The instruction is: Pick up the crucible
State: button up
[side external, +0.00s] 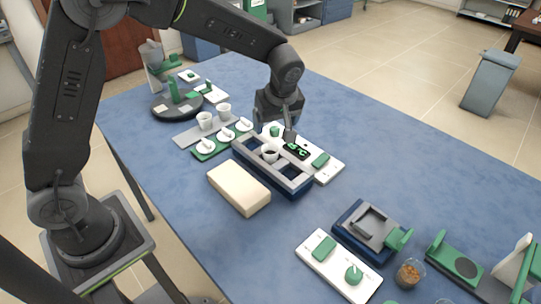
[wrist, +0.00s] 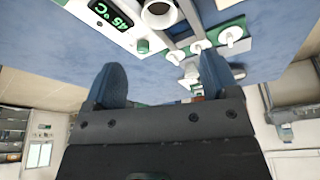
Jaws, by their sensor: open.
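A small white cup with a dark inside (side external: 270,155), which looks like a crucible, stands upright in the blue-grey block with openings (side external: 299,182). It also shows at the top edge of the wrist view (wrist: 159,14), partly cut off. Two more white cups (side external: 205,121) (side external: 224,109) stand on a grey plate behind it. My gripper (side external: 289,135) is above the table, just behind and to the right of the cup in the block, and apart from it. In the wrist view its two blue-grey fingers (wrist: 162,78) are spread with nothing between them.
A white device with a green-lit display (side external: 297,150) lies beside the block, close under my gripper. A cream block (side external: 238,188) lies in front. White lidded pieces on a green tray (side external: 203,153) are to the left.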

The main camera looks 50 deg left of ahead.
aim_at(271, 149)
jog(key=x, duration=1.1)
jog(key=shift+f, duration=0.45)
jog(key=shift+c, duration=0.2)
jog(key=shift+d, duration=0.1)
jog(key=c, duration=1)
jog(key=shift+r, duration=0.15)
